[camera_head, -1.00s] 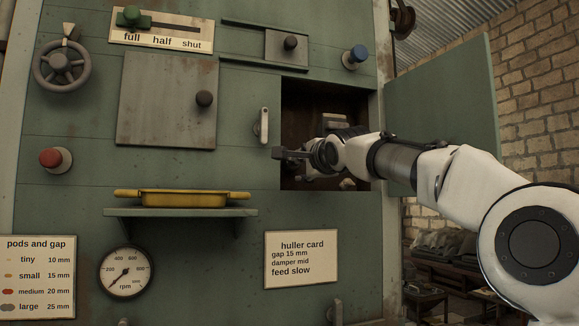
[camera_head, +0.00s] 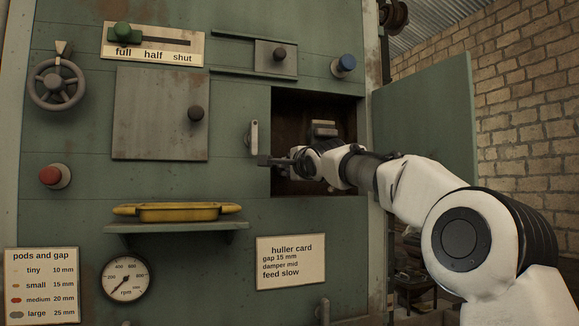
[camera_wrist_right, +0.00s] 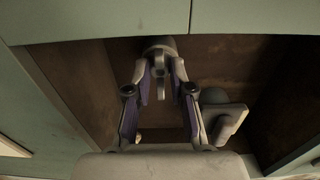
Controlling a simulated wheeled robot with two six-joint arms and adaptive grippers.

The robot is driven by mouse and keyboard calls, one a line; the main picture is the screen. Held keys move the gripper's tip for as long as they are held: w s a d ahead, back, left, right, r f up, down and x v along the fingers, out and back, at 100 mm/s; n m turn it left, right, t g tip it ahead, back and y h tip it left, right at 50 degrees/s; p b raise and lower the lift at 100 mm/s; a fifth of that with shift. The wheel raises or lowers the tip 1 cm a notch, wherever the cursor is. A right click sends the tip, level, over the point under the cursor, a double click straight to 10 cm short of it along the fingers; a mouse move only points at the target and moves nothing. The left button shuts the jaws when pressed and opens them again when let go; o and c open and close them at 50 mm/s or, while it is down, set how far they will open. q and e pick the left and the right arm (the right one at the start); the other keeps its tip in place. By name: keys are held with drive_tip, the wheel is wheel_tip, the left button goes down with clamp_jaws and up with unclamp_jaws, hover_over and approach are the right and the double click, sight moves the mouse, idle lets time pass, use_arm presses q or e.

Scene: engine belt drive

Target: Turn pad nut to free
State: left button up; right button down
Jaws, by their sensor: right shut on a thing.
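My right gripper (camera_wrist_right: 162,72) is inside the dark square opening in the green machine front. In the right wrist view its fingers close in on a narrow grey piece, which looks like the pad nut (camera_wrist_right: 161,88), below a round grey end (camera_wrist_right: 160,45). In the head view the right gripper (camera_head: 297,160) is at the lower left of the opening, and its own links hide the nut. My left gripper is not in view.
A grey block (camera_head: 323,128) sits in the opening behind the arm, and a grey fitting (camera_wrist_right: 230,118) is right of the fingers. The open green door (camera_head: 425,125) stands to the right. A yellow tray (camera_head: 178,212) rests on a shelf at left.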

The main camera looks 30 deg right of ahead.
drive_tip(key=shift+s+r+n, duration=0.1)
drive_tip(key=shift+r+n, duration=0.2)
drive_tip(key=n, duration=0.2)
drive_tip(key=shift+r+n+b, duration=0.1)
drive_tip(key=shift+n+b, duration=0.25)
drive_tip(key=shift+n, duration=0.05)
drive_tip(key=n, duration=0.4)
drive_tip(key=shift+d, duration=0.1)
drive_tip(key=n, duration=0.6)
drive_tip(key=shift+n, duration=2.2)
drive_tip(key=shift+p, duration=0.3)
